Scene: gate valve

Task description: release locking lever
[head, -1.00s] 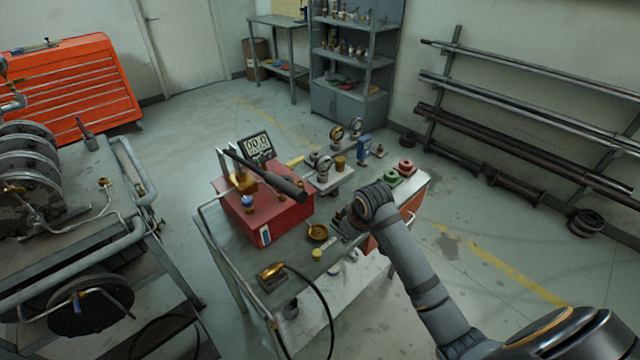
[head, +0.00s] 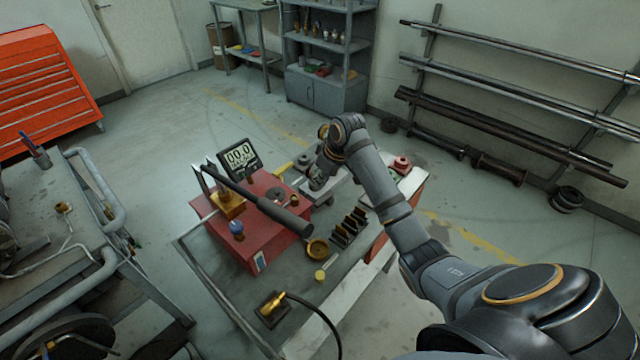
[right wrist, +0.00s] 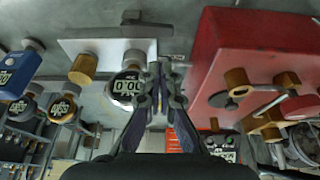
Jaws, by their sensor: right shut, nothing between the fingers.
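A red box (head: 249,232) stands on the bench. A brass block (head: 227,206) on top of it carries a long dark lever (head: 250,195) with a thick black grip (head: 284,216), slanting down to the right past the box's edge. I cannot tell for sure if this is the locking lever. My right gripper (head: 318,180) is right of the box, apart from the lever. In the right wrist view my right gripper (right wrist: 161,95) has its fingers together, empty. The red box (right wrist: 235,70) is to its right there. The left gripper is not in view.
A digital display (head: 239,157) stands behind the box. A gauge (right wrist: 128,88) is close beside my right fingers in the right wrist view. A brass dish (head: 318,249), a row of dark upright parts (head: 349,227) and a hose fitting (head: 272,305) lie on the bench (head: 300,285).

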